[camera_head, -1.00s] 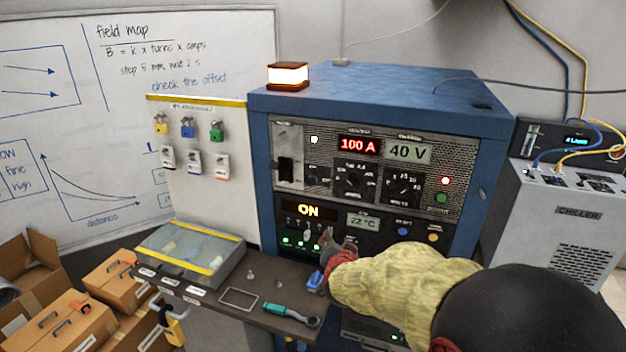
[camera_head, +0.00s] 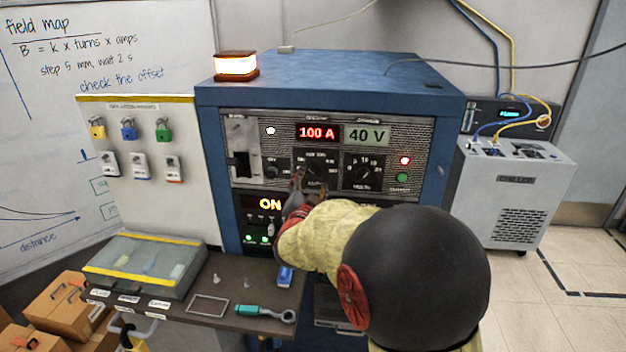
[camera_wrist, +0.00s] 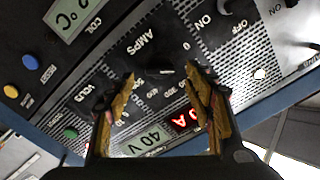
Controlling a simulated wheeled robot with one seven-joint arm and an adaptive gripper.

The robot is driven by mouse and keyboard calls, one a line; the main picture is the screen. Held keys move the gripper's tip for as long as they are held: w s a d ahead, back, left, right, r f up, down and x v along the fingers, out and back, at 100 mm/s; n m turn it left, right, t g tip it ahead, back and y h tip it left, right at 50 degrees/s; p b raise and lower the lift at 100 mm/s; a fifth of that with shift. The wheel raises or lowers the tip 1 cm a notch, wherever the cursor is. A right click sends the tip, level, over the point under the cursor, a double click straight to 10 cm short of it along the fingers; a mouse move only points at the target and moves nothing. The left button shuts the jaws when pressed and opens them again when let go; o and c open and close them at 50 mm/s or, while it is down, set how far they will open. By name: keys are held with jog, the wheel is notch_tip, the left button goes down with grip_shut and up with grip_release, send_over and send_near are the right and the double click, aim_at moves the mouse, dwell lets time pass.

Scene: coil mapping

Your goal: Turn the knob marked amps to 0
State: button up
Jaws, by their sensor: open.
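The amps knob (camera_head: 318,168) is a dark dial on the blue cabinet's upper panel, below the red display (camera_head: 318,132) reading 100 A. My gripper (camera_head: 299,185) is at its lower left in the head view and hides part of it. In the wrist view my gripper (camera_wrist: 160,82) is open, its two yellow-lined fingers on either side of the dark amps knob (camera_wrist: 152,73). The AMPS label and a 0 show above the knob there. I cannot tell whether the fingers touch it, nor read its pointer clearly.
The volts knob (camera_head: 362,172) is close on the right, under the 40 V display (camera_head: 367,135). A switch (camera_head: 241,165) is at the left. A shelf below holds a teal-handled tool (camera_head: 262,312) and a clear-lidded box (camera_head: 145,262). A chiller (camera_head: 515,190) stands right.

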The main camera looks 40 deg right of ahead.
aim_at(314, 174)
jog(key=shift+x, duration=1.5)
jog(key=shift+c, duration=0.7)
jog(key=c, duration=1)
